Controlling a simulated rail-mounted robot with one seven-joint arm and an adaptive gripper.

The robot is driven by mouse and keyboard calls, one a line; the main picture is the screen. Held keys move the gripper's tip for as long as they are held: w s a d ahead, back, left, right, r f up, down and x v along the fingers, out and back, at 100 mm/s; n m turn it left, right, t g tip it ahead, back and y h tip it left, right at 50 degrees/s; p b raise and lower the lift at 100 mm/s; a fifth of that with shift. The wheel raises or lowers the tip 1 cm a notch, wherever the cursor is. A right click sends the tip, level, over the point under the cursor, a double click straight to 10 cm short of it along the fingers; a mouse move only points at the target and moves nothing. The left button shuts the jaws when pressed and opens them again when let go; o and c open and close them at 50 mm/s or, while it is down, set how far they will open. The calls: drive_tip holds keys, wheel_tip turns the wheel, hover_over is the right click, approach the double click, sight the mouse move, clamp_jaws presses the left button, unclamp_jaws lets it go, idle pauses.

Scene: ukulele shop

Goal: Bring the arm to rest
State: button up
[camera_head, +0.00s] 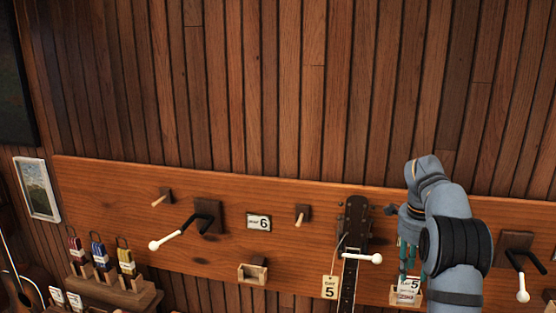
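My arm (455,215) reaches in from the lower right, in front of the wooden rail board. My gripper (409,268) points down at the board. Its teal fingers show beside the arm, just above a white card marked 5 (408,284) in a small wooden holder (403,298). The arm covers part of the gripper, so I cannot tell whether the fingers touch the card or how far apart they are. To the left, a ukulele neck (349,273) hangs at a white-tipped hanger (376,258), with a tag marked 5 (330,287) beside it.
The wooden board (120,192) carries a white-tipped black hanger (180,232), a sign marked 6 (259,222), an empty-looking holder (252,272) and wooden pegs. Another hanger (522,280) is right of my arm. Coloured tagged items (98,253) stand lower left. The wall above is clear.

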sight(411, 280)
drive_tip(key=f, duration=0.4)
drive_tip(key=shift+w+d+f, duration=0.25)
drive_tip(key=shift+f, duration=0.05)
drive_tip(key=shift+r+p, duration=0.7)
drive_tip(key=shift+r, duration=0.1)
drive_tip(key=shift+w+f, duration=0.1)
drive_tip(key=shift+f, duration=0.1)
